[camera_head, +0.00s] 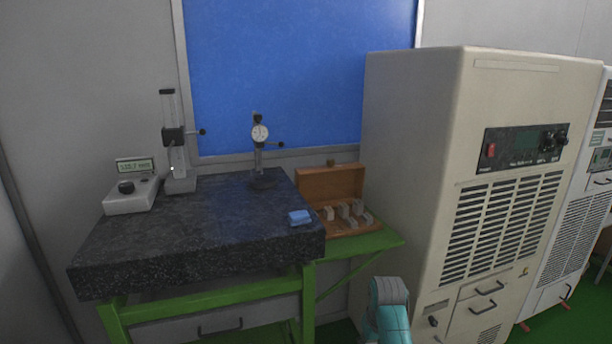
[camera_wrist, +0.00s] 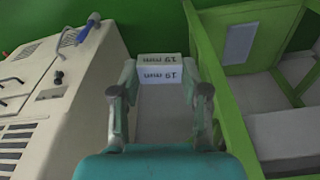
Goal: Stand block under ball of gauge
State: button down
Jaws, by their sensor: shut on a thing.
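In the wrist view my gripper (camera_wrist: 160,92) is shut on a pale grey block (camera_wrist: 161,73) marked "19 mm", with a finger on each side. The marking reads upside down. A tall gauge (camera_head: 178,140) on a column stands at the back left of the dark granite plate (camera_head: 215,215). A dial gauge (camera_head: 259,134) on a smaller stand is at the plate's back right. I cannot make out a ball on either gauge. My gripper and its block do not show in the head view, and both gauges are well away from them.
A display box (camera_head: 133,190) sits at the plate's left. A blue cloth (camera_head: 299,217) lies near its right edge. An open wooden case (camera_head: 345,205) of several blocks rests on the green stand (camera_head: 385,240). A large beige cabinet (camera_head: 425,180) stands right. The plate's middle is clear.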

jog(key=s+f+m, duration=0.1)
jog(key=s+f, duration=1.5)
jog(key=s, duration=0.3)
jog(key=shift+s+d+f+m, duration=0.2)
jog(key=shift+s+d+m, duration=0.1)
jog(key=shift+s+d, duration=0.05)
jog(key=shift+d, duration=0.1)
